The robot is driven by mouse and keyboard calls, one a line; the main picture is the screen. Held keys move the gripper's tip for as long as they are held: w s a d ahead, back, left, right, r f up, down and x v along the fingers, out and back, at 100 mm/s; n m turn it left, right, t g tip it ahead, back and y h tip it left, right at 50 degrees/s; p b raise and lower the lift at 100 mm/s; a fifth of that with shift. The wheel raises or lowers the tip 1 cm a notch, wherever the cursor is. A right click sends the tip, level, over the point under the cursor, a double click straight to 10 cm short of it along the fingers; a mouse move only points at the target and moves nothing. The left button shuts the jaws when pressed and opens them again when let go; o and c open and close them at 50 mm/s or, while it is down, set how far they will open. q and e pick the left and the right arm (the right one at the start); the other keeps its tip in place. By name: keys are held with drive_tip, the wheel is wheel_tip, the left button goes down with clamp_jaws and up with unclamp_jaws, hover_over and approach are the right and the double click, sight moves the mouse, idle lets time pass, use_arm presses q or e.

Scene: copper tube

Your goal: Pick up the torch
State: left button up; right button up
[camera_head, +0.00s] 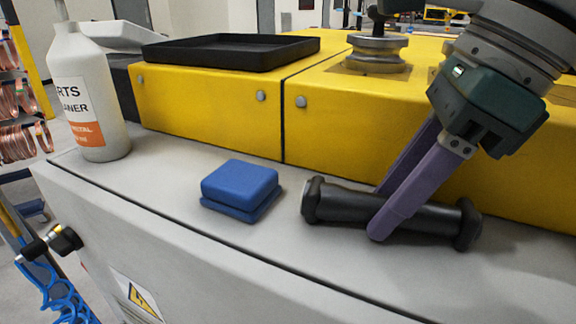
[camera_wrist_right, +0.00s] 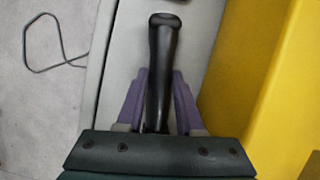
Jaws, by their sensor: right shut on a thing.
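The torch (camera_head: 345,203) is a black cylinder with wider ends. It lies on the light grey machine top (camera_head: 160,190), to the right of the blue block, in front of the yellow housing. My right gripper (camera_head: 384,212) comes down from the upper right, with its purple fingers on either side of the torch's middle, shut on it. In the right wrist view the torch (camera_wrist_right: 160,60) runs lengthwise between the two purple fingers (camera_wrist_right: 158,95). The torch looks to be at the surface; I cannot tell if there is a gap under it. My left gripper is out of view.
A stacked blue block (camera_head: 240,187) sits left of the torch. A white cleaner bottle (camera_head: 85,95) stands at the far left. A black tray (camera_head: 230,50) rests on the yellow housing (camera_head: 210,103) behind. The grey top between bottle and blue block is clear.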

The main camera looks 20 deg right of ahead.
clamp_jaws()
drive_tip(key=shift+r, duration=0.15)
